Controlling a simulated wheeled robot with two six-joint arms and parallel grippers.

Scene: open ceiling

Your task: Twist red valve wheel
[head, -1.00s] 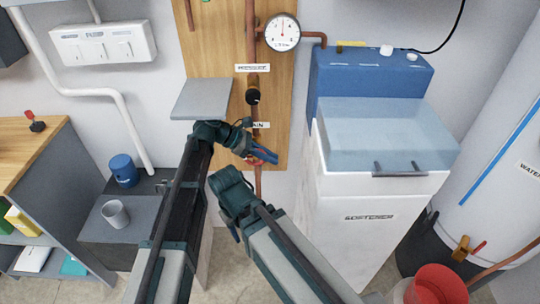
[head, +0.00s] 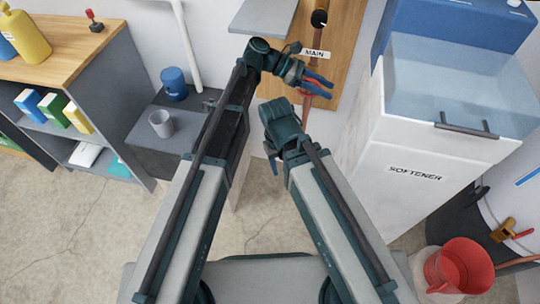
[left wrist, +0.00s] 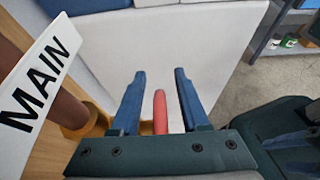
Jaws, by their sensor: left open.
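The red valve wheel shows only in part under the MAIN label (head: 316,53). In the head view a bit of red (head: 317,92) shows beside my left gripper's (head: 320,83) blue fingers. In the left wrist view a red bar-like part (left wrist: 160,112) of the wheel stands between the two open fingers (left wrist: 158,85), with gaps on both sides. The wheel's full shape is hidden. My right gripper (head: 272,160) hangs lower, mostly hidden by its own wrist, with one blue finger showing; its opening is unclear.
The white softener cabinet (head: 410,150) stands right of the pipe board (head: 345,40). A grey shelf plate (head: 263,16) sticks out above my left wrist. A red bucket (head: 460,265) is at lower right. A grey cup (head: 162,123) and blue canister (head: 174,83) stand left.

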